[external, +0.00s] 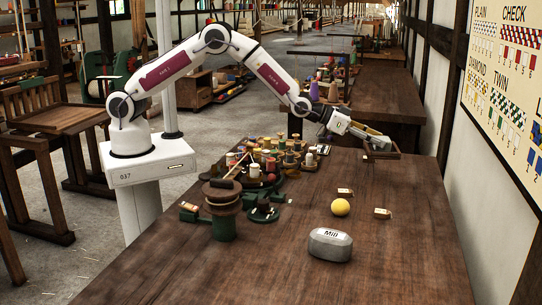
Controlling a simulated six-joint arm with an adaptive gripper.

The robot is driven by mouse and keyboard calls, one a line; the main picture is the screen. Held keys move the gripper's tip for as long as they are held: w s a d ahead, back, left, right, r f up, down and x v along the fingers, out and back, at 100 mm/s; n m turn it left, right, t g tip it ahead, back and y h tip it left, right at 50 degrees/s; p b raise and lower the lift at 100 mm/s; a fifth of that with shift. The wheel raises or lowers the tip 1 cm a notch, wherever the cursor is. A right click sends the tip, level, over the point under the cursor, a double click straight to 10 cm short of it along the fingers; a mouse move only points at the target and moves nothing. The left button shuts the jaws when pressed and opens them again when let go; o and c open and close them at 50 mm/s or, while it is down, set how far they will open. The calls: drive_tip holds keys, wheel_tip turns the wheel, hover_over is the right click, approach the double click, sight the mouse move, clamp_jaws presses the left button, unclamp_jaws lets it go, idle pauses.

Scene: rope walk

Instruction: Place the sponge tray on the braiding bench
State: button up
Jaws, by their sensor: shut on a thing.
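A small brown wooden tray (383,155), likely the sponge tray, is at my gripper (376,138), near the far right end of the near wooden table (290,240). My gripper is shut on it. A pale yellowish piece shows at the fingers; I cannot tell whether it is a sponge or part of the gripper. I cannot tell whether the tray touches the table or hangs just above it. Another dark wooden bench (390,95) stands behind, with cones and spools on it. Which surface is the braiding bench is not clear.
On the near table are a grey block marked Mill (330,245), a yellow ball (340,207), small wooden blocks (382,213), a green spool stand (222,210) and a crowd of spools (265,160). The table's right front is clear. A patterned board (505,80) hangs on the right wall.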

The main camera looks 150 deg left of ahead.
drive_tip(key=shift+r, duration=0.75)
drive_tip(key=r, duration=0.4)
drive_tip(key=shift+w+d, duration=0.25)
drive_tip(key=shift+w, duration=0.05)
drive_tip(key=w+d+m+t+h, duration=0.1)
drive_tip(key=w+d+m+h, duration=0.1)
drive_tip(key=w+d, duration=0.7)
drive_tip(key=w+d+m+t+h, duration=0.15)
drive_tip(key=w+d, duration=0.35)
drive_tip(key=d, duration=0.8)
drive_tip(key=w+d+m+t+h, duration=0.1)
drive_tip(key=w+d+m+t, duration=0.1)
drive_tip(key=w+d, duration=0.75)
drive_tip(key=s+d+m+t+h, duration=0.1)
drive_tip(key=s+d+m+h, duration=0.15)
drive_tip(key=d, duration=1.85)
drive_tip(key=s+d+m+t+h, duration=0.1)
drive_tip(key=s+d+m+h, duration=0.2)
drive_tip(key=d, duration=1.8)
drive_tip(key=shift+h, duration=0.6)
drive_tip(key=shift+w+d+f, duration=0.1)
drive_tip(key=shift+w+f, duration=0.1)
drive_tip(key=shift+f, duration=1.1)
drive_tip(key=shift+w+d+f, duration=0.1)
drive_tip(key=shift+w+f, duration=0.1)
drive_tip(key=shift+f, duration=1.1)
